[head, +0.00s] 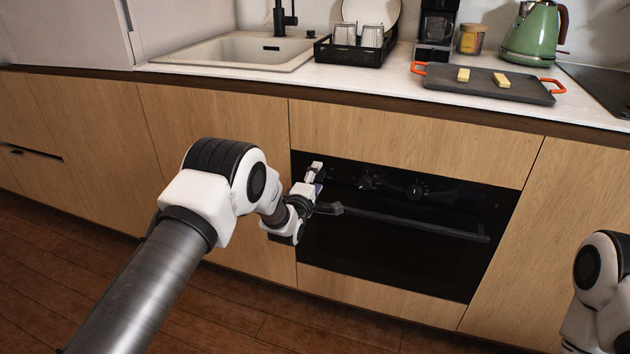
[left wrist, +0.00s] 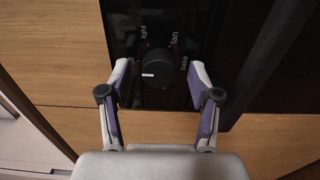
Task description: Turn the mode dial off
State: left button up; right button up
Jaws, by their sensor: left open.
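The mode dial (left wrist: 158,68) is a round black knob on the black oven panel, seen in the left wrist view. Its white mark points left in that view. Labels reading light, fan and bake stand around it; another label at its left is partly hidden by a finger. My left gripper (left wrist: 160,95) is open, with one finger to each side of the dial and a gap between, not closed on it. In the head view my left gripper (head: 317,178) is at the oven's upper left. My right gripper is out of view.
The oven (head: 400,250) has a long dark handle (head: 420,223) just below my left gripper, and further knobs (head: 415,190) to the right. The counter above holds a sink (head: 235,52), a dish rack (head: 355,52), a tray (head: 480,85) and a green kettle (head: 535,35).

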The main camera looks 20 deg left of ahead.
pick_arm(q)
jog(key=s, duration=1.2)
jog(key=shift+a, duration=0.2)
